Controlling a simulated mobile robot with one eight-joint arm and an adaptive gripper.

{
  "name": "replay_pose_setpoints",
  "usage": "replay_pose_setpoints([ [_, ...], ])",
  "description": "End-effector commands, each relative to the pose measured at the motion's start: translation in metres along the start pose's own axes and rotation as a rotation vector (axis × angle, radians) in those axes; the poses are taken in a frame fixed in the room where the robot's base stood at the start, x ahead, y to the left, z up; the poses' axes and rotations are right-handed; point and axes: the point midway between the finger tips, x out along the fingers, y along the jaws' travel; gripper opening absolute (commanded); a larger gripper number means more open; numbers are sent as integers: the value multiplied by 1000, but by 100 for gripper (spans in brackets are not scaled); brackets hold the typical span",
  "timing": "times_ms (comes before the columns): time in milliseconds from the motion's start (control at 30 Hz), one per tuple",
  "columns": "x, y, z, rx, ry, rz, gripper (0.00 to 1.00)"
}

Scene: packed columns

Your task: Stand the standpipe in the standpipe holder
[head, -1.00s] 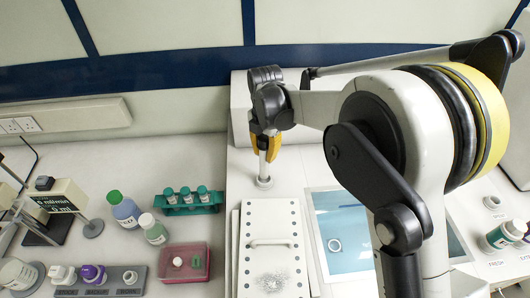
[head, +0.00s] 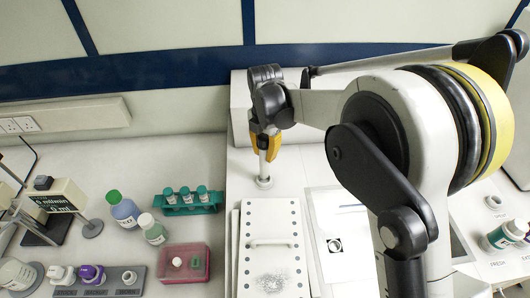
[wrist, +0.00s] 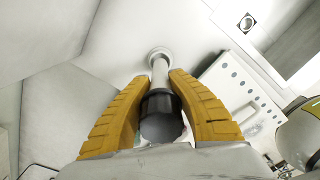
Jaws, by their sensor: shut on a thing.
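The standpipe is a pale upright pipe (head: 263,168) with a dark, wide top (wrist: 161,117). My gripper (head: 266,150) is shut on it near its top, with a yellow finger on each side in the wrist view (wrist: 157,80). The lower end of the pipe is at a round white collar, which looks like the standpipe holder (head: 264,183), on the bench behind the lidded white box. The collar also shows around the pipe's foot in the wrist view (wrist: 159,52). I cannot tell how deep the pipe sits in it.
A white lidded box (head: 270,218) with a handle stands in front of the collar. To its right is a shallow basin (head: 350,270) with a dark-ringed square fitting (head: 335,245). A green tube rack (head: 188,208), bottles (head: 124,212) and a pink tray (head: 184,270) stand left.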

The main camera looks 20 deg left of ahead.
Motion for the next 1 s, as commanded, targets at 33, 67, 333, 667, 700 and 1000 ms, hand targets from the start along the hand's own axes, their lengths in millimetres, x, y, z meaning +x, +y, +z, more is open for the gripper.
replay_pose_setpoints([
  [33,0,0,0,0,0,0,0],
  [67,0,0,0,0,0,0,0],
  [333,0,0,0,0,0,0,0],
  [667,0,0,0,0,0,0,0],
  [700,0,0,0,0,0,0,0],
  [1000,6,0,0,0,0,0,0],
])
